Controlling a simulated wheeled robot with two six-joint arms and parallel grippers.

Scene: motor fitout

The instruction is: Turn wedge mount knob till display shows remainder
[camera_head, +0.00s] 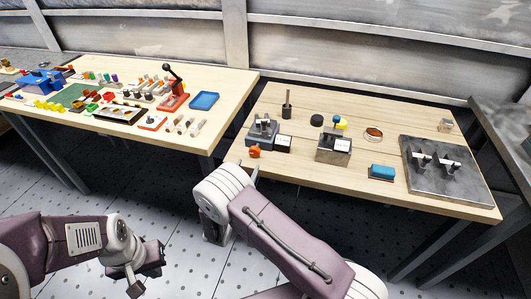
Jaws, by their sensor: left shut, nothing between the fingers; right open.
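A grey mount (262,130) stands at the left front of the right table. An orange knob (254,152) is at its front, near the table's edge. A small dark box with a pale face (284,142), perhaps the display, sits just right of it; its reading is too small to make out. My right gripper (249,172) is open, mostly hidden behind my wrist, close below the knob; whether it touches the knob cannot be told. My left gripper (148,262) is shut and empty, low over the floor, away from both tables.
The left table (235,83) is crowded with small parts. A floor gap separates the tables.

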